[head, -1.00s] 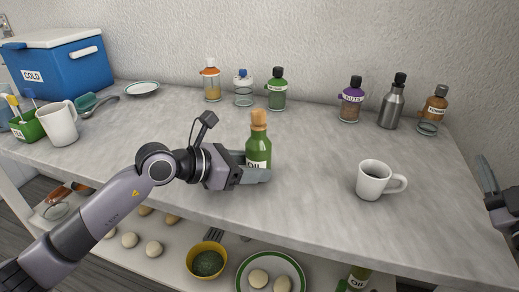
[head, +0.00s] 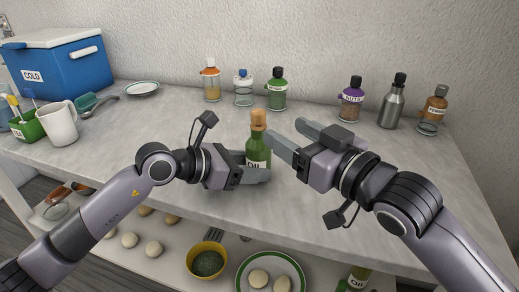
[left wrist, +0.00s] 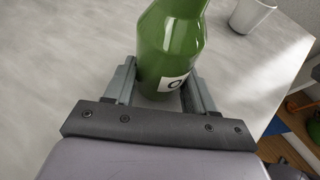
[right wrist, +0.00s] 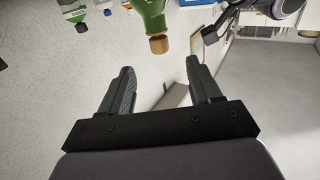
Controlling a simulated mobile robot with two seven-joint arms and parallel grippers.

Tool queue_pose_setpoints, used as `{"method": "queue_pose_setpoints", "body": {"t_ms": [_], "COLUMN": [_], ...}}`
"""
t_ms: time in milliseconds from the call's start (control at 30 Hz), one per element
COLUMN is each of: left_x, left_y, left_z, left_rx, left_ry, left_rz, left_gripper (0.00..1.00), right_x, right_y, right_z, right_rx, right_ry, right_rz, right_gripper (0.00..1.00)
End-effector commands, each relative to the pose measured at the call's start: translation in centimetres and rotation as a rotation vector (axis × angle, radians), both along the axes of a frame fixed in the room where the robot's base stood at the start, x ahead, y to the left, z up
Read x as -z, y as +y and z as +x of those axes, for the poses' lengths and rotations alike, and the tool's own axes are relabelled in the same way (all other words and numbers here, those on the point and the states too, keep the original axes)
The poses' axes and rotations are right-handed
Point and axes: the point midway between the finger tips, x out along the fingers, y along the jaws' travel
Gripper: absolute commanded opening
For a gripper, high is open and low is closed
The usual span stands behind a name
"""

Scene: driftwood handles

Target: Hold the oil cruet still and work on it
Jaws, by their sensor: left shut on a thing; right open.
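The oil cruet (head: 258,150) is a green bottle with a cork stopper (head: 258,118) and a white label, upright on the grey counter. My left gripper (head: 256,172) is shut around its lower body; the left wrist view shows the green glass (left wrist: 168,45) between the fingers. My right gripper (head: 290,138) is open and empty, just right of the cruet at about the height of its neck and cork. In the right wrist view the cork (right wrist: 159,44) shows beyond the right gripper's fingers (right wrist: 160,85), not between them.
Several bottles, such as a purple-banded one (head: 351,100) and a steel one (head: 391,103), stand along the wall. A blue cooler (head: 60,65) and a white mug (head: 58,124) are at left. Another mug (left wrist: 251,14) shows in the left wrist view. The middle counter is clear.

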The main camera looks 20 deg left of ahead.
Motion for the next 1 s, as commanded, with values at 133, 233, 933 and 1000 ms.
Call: {"method": "queue_pose_setpoints", "body": {"t_ms": [133,233,933,1000], "left_x": [0.0,0.0,0.0,0.0], "left_y": [0.0,0.0,0.0,0.0], "left_z": [0.0,0.0,0.0,0.0], "left_rx": [0.000,0.000,0.000,0.000], "left_ry": [-0.001,-0.001,-0.001,-0.001], "left_rz": [-0.001,-0.001,-0.001,-0.001], "left_gripper": [0.16,0.16,0.16,0.16], "right_x": [-0.1,-0.1,0.0,0.0], "right_y": [1.2,2.4,9.1,9.3], "right_z": [0.8,1.6,6.6,6.7], "right_rx": [-0.001,0.000,0.001,0.001], "right_ry": [0.000,-0.001,-0.002,-0.003], "right_rz": [0.002,0.001,0.000,0.000], "right_gripper": [0.63,0.63,0.63,0.63]}}
